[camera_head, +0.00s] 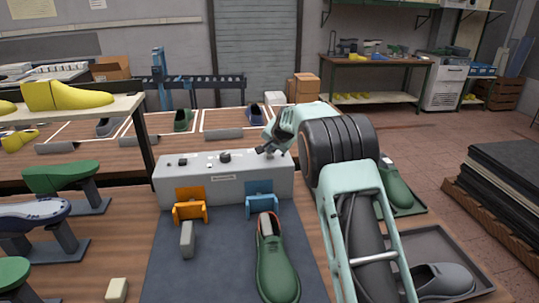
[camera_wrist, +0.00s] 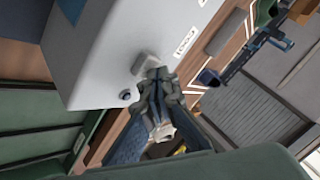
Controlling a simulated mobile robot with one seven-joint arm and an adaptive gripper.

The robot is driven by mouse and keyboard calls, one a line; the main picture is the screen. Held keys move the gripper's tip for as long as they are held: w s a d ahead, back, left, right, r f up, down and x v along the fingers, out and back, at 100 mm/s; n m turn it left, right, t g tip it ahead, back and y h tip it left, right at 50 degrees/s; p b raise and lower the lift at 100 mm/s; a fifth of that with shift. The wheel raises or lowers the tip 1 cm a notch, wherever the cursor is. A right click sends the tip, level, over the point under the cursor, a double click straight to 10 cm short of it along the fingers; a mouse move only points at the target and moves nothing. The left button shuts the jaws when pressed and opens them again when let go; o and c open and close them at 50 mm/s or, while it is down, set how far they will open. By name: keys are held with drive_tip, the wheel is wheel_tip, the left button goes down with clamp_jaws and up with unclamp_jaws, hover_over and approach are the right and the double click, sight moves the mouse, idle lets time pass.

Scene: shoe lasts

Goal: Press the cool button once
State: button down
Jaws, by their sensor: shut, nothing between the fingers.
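A light grey machine box (camera_head: 222,185) stands on the bench, with small dark controls and a dark knob (camera_head: 225,157) on its top. My gripper (camera_head: 263,150) is shut and empty, with its fingertips low over the right end of the top. In the wrist view the shut fingertips (camera_wrist: 152,74) are close beside a grey block-like control (camera_wrist: 146,64); I cannot tell whether they touch it. A small round dark button (camera_wrist: 125,95) is near them on the box (camera_wrist: 95,50). I cannot read which control is the cool button.
An orange clamp (camera_head: 189,204) and a blue clamp (camera_head: 261,199) are at the box's front. A green shoe (camera_head: 276,268) lies on the dark mat (camera_head: 215,275). A shelf with yellow shoe lasts (camera_head: 66,97) stands left. My arm covers the area right of the box.

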drive_tip(key=shift+f, duration=0.25)
drive_tip(key=shift+r, duration=0.15)
drive_tip(key=shift+r+p, duration=0.55)
drive_tip(key=shift+r, duration=0.3)
wheel_tip(320, 180, up, 5)
drive_tip(key=p, duration=0.3)
idle(0.7)
